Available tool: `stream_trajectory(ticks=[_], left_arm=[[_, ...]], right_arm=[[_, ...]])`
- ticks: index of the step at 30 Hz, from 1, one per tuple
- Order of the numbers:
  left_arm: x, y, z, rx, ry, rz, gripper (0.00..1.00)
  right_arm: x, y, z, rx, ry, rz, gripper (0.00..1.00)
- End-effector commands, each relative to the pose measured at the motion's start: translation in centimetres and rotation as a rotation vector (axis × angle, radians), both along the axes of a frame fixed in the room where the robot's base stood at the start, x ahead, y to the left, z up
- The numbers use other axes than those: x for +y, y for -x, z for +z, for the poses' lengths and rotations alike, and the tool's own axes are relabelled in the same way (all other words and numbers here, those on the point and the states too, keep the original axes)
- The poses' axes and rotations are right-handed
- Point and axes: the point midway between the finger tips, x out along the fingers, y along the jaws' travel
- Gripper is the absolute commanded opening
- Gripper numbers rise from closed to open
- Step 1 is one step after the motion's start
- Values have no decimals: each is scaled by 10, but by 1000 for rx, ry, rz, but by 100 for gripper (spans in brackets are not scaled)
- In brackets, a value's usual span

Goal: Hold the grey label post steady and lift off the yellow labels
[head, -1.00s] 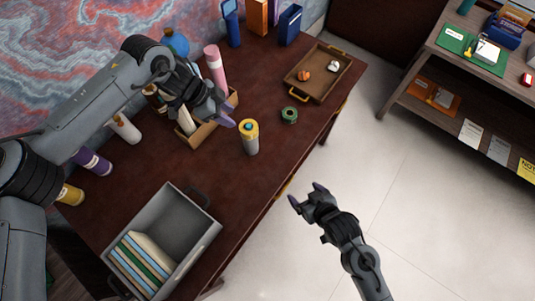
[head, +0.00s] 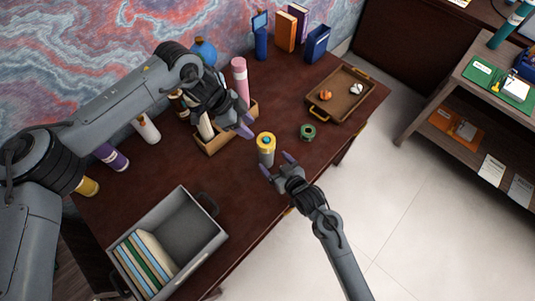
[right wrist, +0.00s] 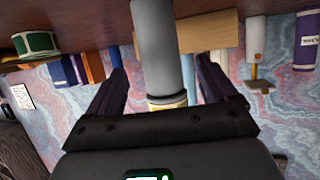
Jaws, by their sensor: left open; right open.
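The grey label post (head: 266,157) stands upright on the desk, with yellow labels (head: 265,141) around its top and a small teal tip. In the right wrist view the grey post (right wrist: 160,45) runs between the spread fingers, with a yellow band (right wrist: 168,101) near the gripper's palm side. My right gripper (head: 276,164) is open beside the post at the desk's front edge; I cannot tell whether it touches. My left gripper (head: 247,122) is open and empty, above and left of the post, over the wooden box.
A wooden box (head: 215,146) with bottles stands behind the post. A green tape roll (head: 307,132) and a brown tray (head: 352,103) lie to the right. A grey bin (head: 207,240) with books stands front left. Bare desk lies between bin and post.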

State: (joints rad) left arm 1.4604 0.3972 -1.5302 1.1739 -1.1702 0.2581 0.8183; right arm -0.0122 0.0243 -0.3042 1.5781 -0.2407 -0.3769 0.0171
Motion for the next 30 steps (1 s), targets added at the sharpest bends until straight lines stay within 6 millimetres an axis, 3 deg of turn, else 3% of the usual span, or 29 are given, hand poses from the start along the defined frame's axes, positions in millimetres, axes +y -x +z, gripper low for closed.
stream_trajectory(ticks=[12,27,30], left_arm=[[0,0,0,0,0,0,43],[0,0,0,0,0,0,43],[0,0,0,0,0,0,43]], right_arm=[[27,-44,-20,0,-1,0,85],[32,-52,-25,0,0,0,85],[32,-52,-25,0,0,0,73]])
